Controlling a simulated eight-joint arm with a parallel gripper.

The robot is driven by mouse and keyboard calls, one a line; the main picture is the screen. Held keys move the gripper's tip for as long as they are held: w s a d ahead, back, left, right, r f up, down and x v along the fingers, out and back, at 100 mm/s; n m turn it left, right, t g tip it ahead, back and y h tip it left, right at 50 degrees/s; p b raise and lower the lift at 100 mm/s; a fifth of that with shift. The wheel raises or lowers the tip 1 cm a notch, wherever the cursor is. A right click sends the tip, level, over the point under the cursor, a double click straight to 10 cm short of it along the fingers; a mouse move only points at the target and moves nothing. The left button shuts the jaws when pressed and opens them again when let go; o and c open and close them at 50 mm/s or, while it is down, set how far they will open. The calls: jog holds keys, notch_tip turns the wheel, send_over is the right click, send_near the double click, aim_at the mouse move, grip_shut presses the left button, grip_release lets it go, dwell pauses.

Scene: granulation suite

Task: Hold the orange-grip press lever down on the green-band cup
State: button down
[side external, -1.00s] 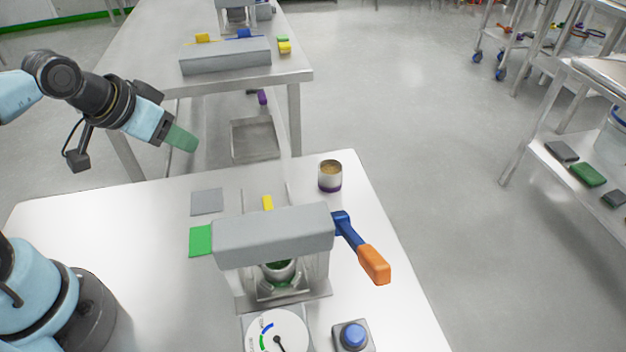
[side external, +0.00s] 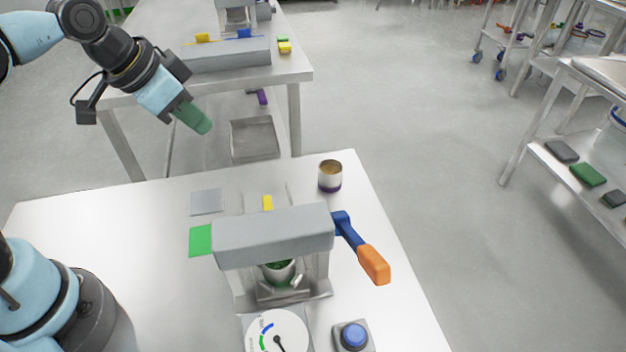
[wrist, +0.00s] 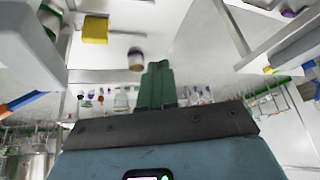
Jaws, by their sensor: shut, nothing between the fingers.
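The press (side external: 272,238) stands on the white table, a grey crossbeam on clear side walls. Its lever, a blue arm with an orange grip (side external: 374,265), sticks out on the right side and slants down toward the front. A metal cup (side external: 279,272) with green at its rim and base sits under the crossbeam; its band is partly hidden. My gripper (side external: 203,126) with green fingers is shut and empty, in the air beyond the table's back edge, well left of the lever. In the wrist view the shut fingers (wrist: 157,85) show at the centre.
A purple-band cup (side external: 330,176) stands behind the press on the right. A blue button (side external: 352,336) and a dial (side external: 277,335) are in front. A green square (side external: 201,240) and grey square (side external: 207,201) lie left. Another steel table (side external: 140,60) stands behind. The table right of the lever is clear.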

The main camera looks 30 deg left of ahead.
aim_at(372, 256)
jog(key=d+r+m+g+h, duration=0.1)
jog(key=d+r+m+g, duration=0.4)
jog(key=d+m, duration=0.6)
jog(key=d+r+m+g+h, duration=0.2)
jog(key=d+r+m+g, duration=0.3)
jog(key=d+r+m, duration=0.3)
jog(key=d+m, duration=0.4)
jog(key=d, duration=0.2)
jog(key=shift+d, duration=0.1)
jog(key=x, duration=1.4)
jog(key=shift+s+r, duration=0.1)
jog(key=shift+s+d, duration=0.1)
